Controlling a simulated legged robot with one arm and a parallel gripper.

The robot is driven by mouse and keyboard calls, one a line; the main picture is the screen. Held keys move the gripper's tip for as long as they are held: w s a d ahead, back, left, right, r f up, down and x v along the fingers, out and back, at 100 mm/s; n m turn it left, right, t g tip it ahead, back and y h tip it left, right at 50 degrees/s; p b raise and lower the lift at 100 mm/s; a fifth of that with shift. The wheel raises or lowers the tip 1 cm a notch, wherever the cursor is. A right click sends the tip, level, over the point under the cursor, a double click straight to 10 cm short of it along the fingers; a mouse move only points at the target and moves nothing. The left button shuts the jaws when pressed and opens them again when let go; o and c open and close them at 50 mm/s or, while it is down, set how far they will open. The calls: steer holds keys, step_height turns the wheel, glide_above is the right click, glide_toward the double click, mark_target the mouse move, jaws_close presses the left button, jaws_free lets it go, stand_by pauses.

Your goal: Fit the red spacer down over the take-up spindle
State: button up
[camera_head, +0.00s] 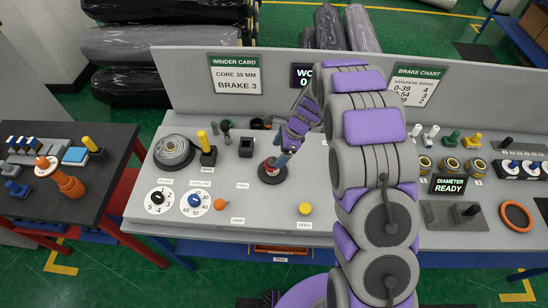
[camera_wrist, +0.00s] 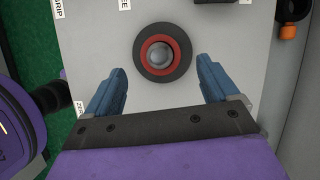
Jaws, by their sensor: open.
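The take-up spindle shows in the wrist view as a round grey post (camera_wrist: 161,56) on a dark round base (camera_wrist: 140,63). The red spacer (camera_wrist: 148,44) is a ring around that post, inside the rim of the dark base. I cannot tell from above how far down it sits. In the head view the red spacer (camera_head: 269,164) is a small red patch at the spindle, partly hidden by my gripper (camera_head: 282,160). In the wrist view my gripper (camera_wrist: 163,66) has its blue fingers wide apart, with the spindle and spacer centred beyond the tips. Nothing is held between them.
A grey round hub (camera_head: 173,152) and a black block with a yellow lever (camera_head: 208,155) stand left of the spindle. Two dials (camera_head: 194,204) and a yellow button (camera_head: 305,209) lie in front. An orange ring (camera_head: 502,214) lies far right. My arm hides the console's middle.

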steer(key=v, duration=1.1)
steer(key=shift+r, duration=0.15)
steer(key=shift+d, duration=0.1)
